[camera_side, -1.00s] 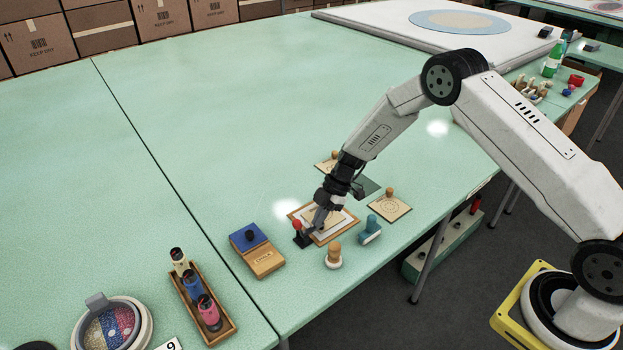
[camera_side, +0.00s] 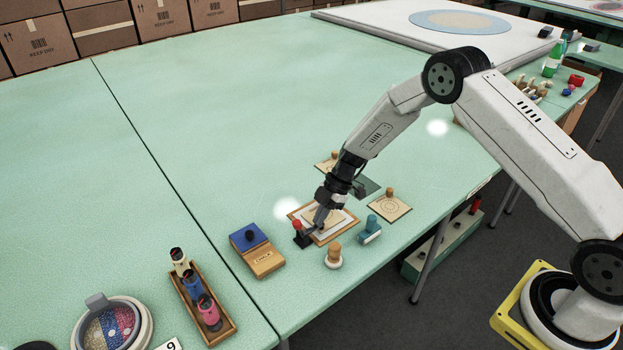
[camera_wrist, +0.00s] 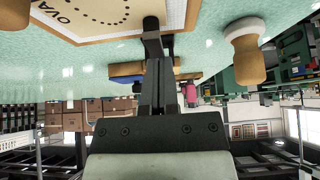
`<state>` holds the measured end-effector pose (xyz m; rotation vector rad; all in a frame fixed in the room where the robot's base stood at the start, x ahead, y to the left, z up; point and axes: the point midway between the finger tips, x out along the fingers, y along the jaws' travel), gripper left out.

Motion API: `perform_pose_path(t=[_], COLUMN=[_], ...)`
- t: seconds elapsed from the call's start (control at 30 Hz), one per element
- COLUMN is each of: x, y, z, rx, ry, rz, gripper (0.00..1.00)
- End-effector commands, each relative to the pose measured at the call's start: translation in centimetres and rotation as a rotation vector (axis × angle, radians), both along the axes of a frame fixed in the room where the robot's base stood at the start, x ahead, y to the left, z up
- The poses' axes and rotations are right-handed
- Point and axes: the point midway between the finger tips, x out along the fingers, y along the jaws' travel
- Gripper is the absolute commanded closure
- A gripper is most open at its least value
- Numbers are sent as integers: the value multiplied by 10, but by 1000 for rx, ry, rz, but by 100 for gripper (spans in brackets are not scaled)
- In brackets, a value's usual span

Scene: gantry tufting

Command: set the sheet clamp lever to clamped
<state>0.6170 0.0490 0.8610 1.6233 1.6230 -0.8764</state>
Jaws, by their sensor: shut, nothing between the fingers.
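The sheet clamp has a black base (camera_side: 302,241) and a red-tipped lever (camera_side: 297,226), at the near-left corner of the wood-framed board (camera_side: 332,238). The lever looks close to upright in the side view. My gripper (camera_side: 314,230) is shut and empty, low over the board's near-left part, just right of the lever. Whether it touches the lever I cannot tell. In the wrist view my closed fingers (camera_wrist: 157,45) overlap the framed sheet's edge (camera_wrist: 105,38); the lever is not clearly visible there.
A blue-and-wood box (camera_side: 262,262) stands left of the clamp. A wooden-handled stamp (camera_side: 334,256) and a teal stamp (camera_side: 370,230) stand close by on the near side and right. A tray of bottles (camera_side: 205,300) lies farther left.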

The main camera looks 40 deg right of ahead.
Motion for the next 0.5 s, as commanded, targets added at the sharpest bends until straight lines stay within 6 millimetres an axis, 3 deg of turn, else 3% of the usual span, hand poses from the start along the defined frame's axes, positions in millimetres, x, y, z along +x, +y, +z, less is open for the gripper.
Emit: perform_pose_path(t=[0.27,0.5], x=[1,1], y=[1,-28], z=[33,63], rx=[3,3], ry=[-4,-4], rz=[1,-1], gripper=[100,100])
